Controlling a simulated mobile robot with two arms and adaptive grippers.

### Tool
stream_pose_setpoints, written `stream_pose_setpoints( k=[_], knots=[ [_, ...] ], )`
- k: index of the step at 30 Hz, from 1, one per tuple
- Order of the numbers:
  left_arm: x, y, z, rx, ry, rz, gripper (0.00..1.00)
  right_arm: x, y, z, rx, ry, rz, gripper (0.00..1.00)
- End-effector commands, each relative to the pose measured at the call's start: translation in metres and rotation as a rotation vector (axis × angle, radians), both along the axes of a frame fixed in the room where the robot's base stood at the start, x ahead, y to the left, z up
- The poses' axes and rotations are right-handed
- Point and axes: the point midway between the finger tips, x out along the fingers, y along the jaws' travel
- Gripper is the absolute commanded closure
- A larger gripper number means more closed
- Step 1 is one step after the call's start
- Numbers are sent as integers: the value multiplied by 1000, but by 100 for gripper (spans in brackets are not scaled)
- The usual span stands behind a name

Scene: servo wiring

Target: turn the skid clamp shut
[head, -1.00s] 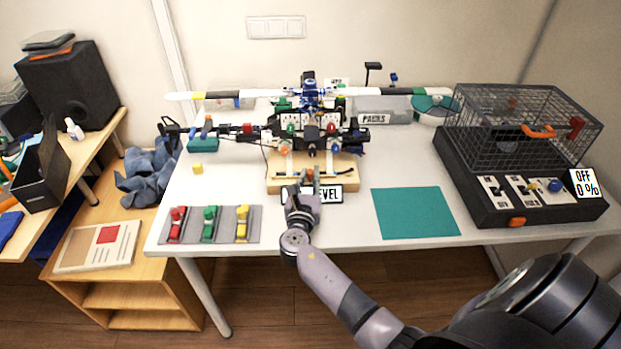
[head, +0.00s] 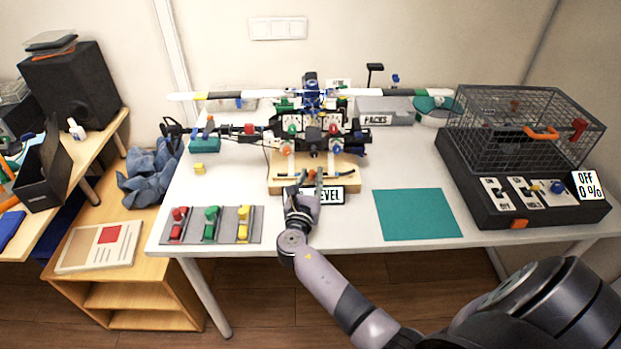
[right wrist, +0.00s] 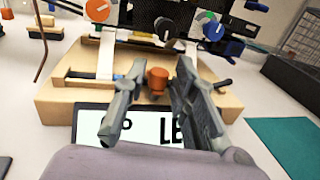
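An orange knob (right wrist: 157,79), which I take to be the skid clamp, stands at the front of a wooden base (right wrist: 55,105). It also shows small in the head view (head: 311,174). The base carries a model helicopter (head: 311,125), whose skids rest over it. My right gripper (right wrist: 158,82) is open, with one finger on each side of the knob. Gaps show between knob and fingers, so I see no grip. In the head view my right gripper (head: 304,193) is at the base's front edge. My left gripper is out of view.
A LEVEL sign (head: 330,196) lies at the base's front, close under my gripper. A teal mat (head: 417,214) is to the right, a grey tray (head: 225,238) with coloured clips to the left. A wire cage unit (head: 520,130) stands at the far right.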

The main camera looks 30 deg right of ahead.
Motion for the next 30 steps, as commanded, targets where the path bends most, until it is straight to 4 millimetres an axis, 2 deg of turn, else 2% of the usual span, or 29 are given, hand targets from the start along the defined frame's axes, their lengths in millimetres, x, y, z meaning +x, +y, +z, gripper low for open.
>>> stream_pose_setpoints(
  k=[5, 18, 24, 30],
  knots=[
    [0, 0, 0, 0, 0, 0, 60, -13, 13, -1, 1, 1, 2, 74],
    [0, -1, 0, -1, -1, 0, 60, -75, 72, -1, 1, 2, 1, 74],
    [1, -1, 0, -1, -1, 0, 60, -86, 82, 0, 1, 0, 0, 74],
    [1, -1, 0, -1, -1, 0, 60, -87, 83, 0, 0, 0, 0, 74]
  ],
)
